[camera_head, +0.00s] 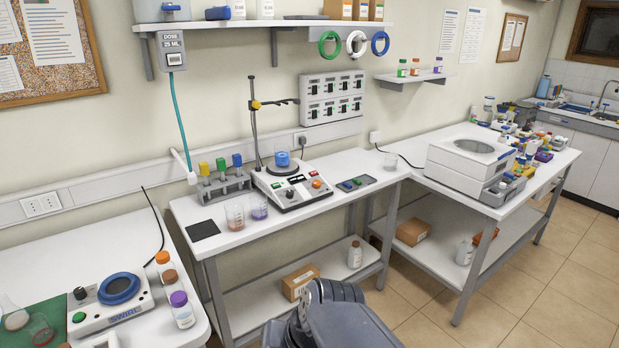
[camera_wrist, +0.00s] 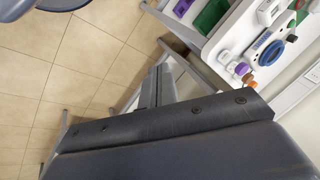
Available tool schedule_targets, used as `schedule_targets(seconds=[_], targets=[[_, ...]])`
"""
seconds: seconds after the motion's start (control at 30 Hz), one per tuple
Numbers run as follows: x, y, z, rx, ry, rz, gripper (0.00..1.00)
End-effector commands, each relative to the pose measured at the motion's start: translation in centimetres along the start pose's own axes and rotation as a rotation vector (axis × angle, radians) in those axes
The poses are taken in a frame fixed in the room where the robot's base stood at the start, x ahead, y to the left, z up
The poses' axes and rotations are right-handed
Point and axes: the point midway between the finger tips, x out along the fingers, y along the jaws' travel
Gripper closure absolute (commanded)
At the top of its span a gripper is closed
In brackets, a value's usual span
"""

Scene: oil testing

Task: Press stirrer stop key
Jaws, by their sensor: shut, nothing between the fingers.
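The stirrer (camera_head: 292,186) is a white and dark box on the middle bench. Which key is the stop key is too small to read. My gripper (camera_wrist: 157,84) is shut and empty in the wrist view, out over the floor beside a bench. My arm shows at the bottom of the head view, in front of the middle bench and well apart from the stirrer.
A stand rod (camera_head: 254,120) rises behind the stirrer. A rack with coloured caps (camera_head: 221,184) and two beakers (camera_head: 235,215) stand left of it. A grey key pad (camera_head: 356,183) lies to its right. The swirl device (camera_head: 112,298) is on the left bench. Floor in front is clear.

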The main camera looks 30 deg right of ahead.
Motion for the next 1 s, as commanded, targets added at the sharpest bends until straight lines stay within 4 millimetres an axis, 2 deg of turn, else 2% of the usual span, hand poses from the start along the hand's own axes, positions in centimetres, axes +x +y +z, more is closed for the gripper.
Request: schedule_targets(seconds=[0.03,0.17,0.27,0.37,0.4,0.5,0.6,0.7,0.83,1.0], targets=[[0.8,0.1,-1.7,0.136,0.005,-0.052,1.0],[1.6,0.3,-7.1,0.48,0.05,-0.212,1.0],[1.7,1.9,-11.8,0.747,0.105,-0.338,1.0],[1.5,4.9,-16.6,1.005,0.175,-0.465,1.0],[1.4,6.5,-18.4,1.103,0.206,-0.514,1.0],[0.8,10.6,-22.0,1.315,0.283,-0.628,1.0],[0.2,14.2,-24.3,1.47,0.347,-0.717,1.0],[-0.3,16.7,-25.6,1.565,0.391,-0.775,1.0],[-0.7,18.1,-26.2,1.618,0.416,-0.811,1.0],[-0.8,18.2,-26.3,1.623,0.419,-0.815,1.0]])
